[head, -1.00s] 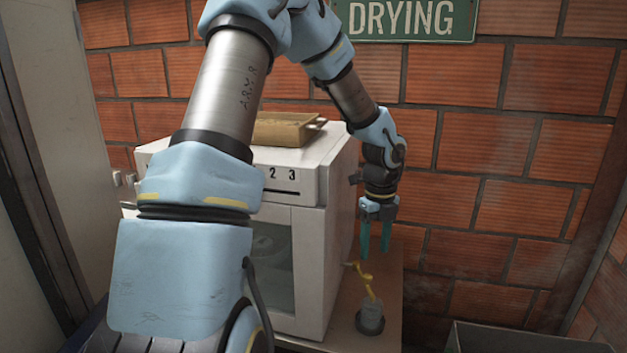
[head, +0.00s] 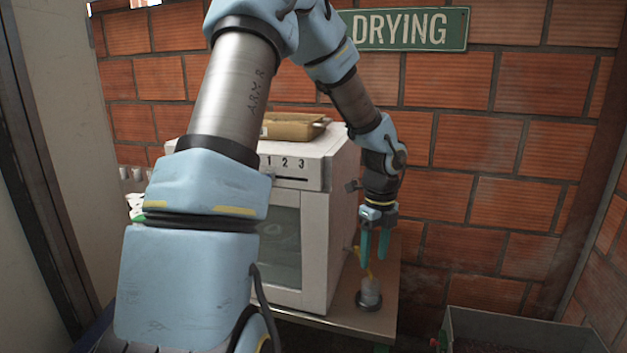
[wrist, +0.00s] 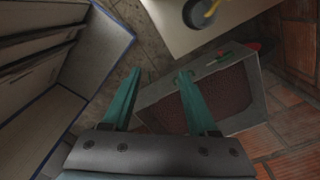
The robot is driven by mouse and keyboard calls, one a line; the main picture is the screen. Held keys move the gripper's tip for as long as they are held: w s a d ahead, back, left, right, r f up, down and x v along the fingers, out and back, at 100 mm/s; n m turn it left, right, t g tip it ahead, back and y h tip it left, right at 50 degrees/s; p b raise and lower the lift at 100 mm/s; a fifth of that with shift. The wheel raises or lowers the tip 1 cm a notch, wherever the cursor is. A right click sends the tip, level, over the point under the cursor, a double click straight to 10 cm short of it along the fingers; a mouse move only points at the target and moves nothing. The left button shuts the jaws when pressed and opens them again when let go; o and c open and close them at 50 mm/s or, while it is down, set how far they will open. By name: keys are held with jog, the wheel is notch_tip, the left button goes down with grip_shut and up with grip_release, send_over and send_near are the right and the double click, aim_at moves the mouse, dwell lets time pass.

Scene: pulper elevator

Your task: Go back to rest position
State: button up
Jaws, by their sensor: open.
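My gripper (head: 374,246) points down in the head view, to the right of the white machine. Its two teal fingers are apart with nothing between them. In the wrist view the gripper (wrist: 160,75) is also open and empty, with the floor and a grey bin beyond the fingers. Below the gripper in the head view, a small grey cylinder (head: 370,293) stands on the table, with a yellow piece rising from it, partly hidden by the fingers. In the wrist view the yellow piece (wrist: 211,8) shows at the top edge.
The white machine (head: 315,250) marked 1 2 3 stands on a wooden table (head: 390,270), with a tan tray (head: 290,130) on top. A grey bin (head: 520,330) with dark contents is on the floor at lower right. A brick wall (head: 480,150) stands behind.

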jog(key=s+a+r+n, duration=0.1)
jog(key=s+a+n, duration=0.2)
jog(key=a+n, duration=0.3)
jog(key=s+a+r+n+t, duration=0.1)
jog(key=s+a+r+n, duration=0.1)
jog(key=a+n, duration=0.5)
jog(key=s+a+r+n, duration=0.2)
jog(key=s+a+n, duration=0.2)
jog(key=n, duration=1)
jog(key=shift+s+a+r+n+t, duration=0.2)
jog(key=shift+s+a+n+t, duration=0.15)
jog(key=shift+a, duration=1.35)
